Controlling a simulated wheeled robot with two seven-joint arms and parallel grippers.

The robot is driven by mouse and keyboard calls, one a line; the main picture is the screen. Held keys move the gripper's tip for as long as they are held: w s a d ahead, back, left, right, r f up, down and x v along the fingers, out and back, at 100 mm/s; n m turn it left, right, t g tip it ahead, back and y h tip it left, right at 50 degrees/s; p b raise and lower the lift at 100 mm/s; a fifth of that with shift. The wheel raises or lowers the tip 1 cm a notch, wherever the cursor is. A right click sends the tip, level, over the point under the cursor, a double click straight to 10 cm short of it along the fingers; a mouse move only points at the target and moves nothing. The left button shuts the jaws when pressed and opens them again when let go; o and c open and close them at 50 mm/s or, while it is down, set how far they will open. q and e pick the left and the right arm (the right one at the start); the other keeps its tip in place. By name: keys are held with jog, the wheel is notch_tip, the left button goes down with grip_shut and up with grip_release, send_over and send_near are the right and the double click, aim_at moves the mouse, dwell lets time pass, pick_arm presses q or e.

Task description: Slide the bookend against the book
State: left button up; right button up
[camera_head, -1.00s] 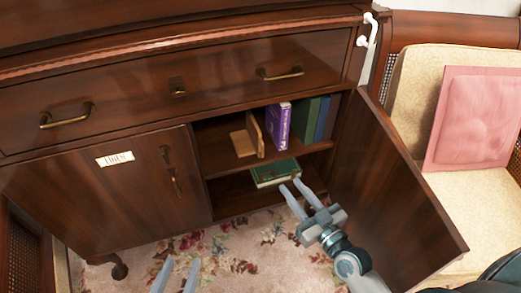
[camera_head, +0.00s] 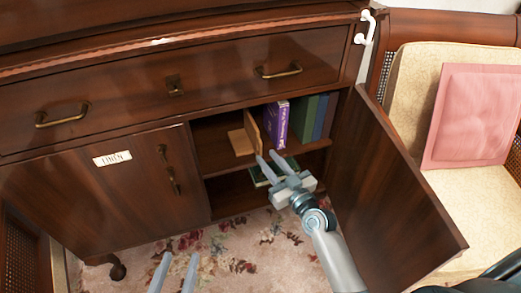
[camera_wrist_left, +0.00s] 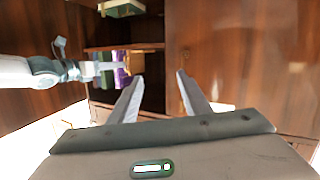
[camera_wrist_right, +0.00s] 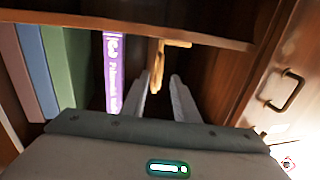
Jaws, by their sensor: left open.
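The wooden L-shaped bookend (camera_head: 253,131) stands on the cabinet's upper shelf, its flat base to the left. The purple book (camera_head: 276,125) stands upright to its right, with a gap between them. In the right wrist view, upside down, the bookend (camera_wrist_right: 157,58) is just ahead of the fingers and the purple book (camera_wrist_right: 112,70) is at the left. My right gripper (camera_head: 267,157) is open and empty at the shelf front, below the bookend; contact cannot be told. My left gripper (camera_head: 180,256) is open and empty, low in front of the closed left door.
Several upright books (camera_head: 312,117) stand right of the purple one. A green book (camera_head: 262,180) lies on the lower level, partly hidden by my right gripper. The open right door (camera_head: 390,180) bounds the right side; the linen door (camera_head: 110,190) is closed.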

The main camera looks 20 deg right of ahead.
aim_at(261, 151)
pick_arm(q)
jog(key=shift+w+d+r+t, duration=0.1)
jog(key=shift+d+r+t, duration=0.1)
jog(key=shift+r+t, duration=0.4)
pick_arm(e)
jog(key=shift+x, duration=2.7)
pick_arm(q)
jog(key=shift+r, duration=0.15)
pick_arm(e)
grip_shut()
